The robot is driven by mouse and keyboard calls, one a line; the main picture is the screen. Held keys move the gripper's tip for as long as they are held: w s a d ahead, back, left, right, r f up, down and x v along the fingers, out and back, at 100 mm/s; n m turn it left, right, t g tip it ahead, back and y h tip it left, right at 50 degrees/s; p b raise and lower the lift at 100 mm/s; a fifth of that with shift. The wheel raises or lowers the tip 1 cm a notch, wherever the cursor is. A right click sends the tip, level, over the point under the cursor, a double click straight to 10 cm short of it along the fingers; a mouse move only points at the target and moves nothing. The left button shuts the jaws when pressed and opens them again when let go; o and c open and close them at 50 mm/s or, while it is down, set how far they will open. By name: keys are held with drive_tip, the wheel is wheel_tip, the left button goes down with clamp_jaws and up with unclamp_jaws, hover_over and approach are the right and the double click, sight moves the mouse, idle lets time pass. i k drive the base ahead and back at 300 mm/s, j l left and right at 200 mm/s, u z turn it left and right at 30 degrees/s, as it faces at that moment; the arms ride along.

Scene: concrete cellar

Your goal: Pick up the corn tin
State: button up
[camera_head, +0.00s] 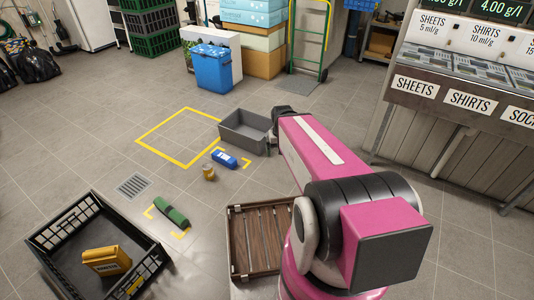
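A small gold-yellow tin-like item (209,173) stands on the tiled floor left of centre, and it looks like the corn tin. Its label is too small to read. My pink arm reaches forward from the lower right. The dark end of the arm, my gripper (284,112), shows only in part beyond the forearm, near the far right corner of a grey bin. It is well apart from the tin, farther away and to the right. Its fingers are not clear to see.
Near the tin are a blue pack (224,159), the open grey bin (243,141) and a dark green item (171,211). A black crate (152,283) holds a yellow box (106,262). A wooden slatted crate (238,262) stands beside my arm. Floor left of the tin is clear.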

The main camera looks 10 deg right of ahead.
sight(209, 175)
drive_tip(key=i+l+u, duration=0.15)
drive_tip(key=i+l, duration=0.25)
drive_tip(key=i, duration=0.15)
drive_tip(key=u, duration=1.45)
